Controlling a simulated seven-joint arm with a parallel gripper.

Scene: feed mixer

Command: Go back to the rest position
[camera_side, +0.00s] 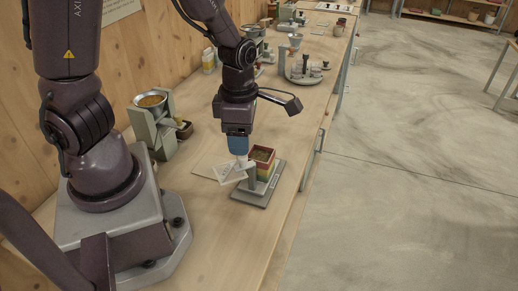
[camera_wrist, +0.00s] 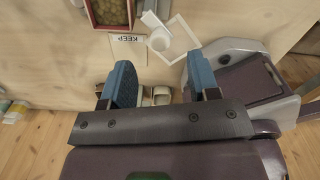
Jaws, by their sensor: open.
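My gripper (camera_side: 238,148) points down over the bench, with blue fingers. In the wrist view my gripper (camera_wrist: 161,82) has its two blue fingers spread wide apart, with nothing visible held between them.
A grey-green feed machine (camera_side: 152,125) with a grain-filled bowl stands by the wooden wall. A card reading KEEP (camera_wrist: 127,46) lies near the box. Further devices (camera_side: 303,70) stand farther along the bench. The bench front is clear; open floor lies to the right.

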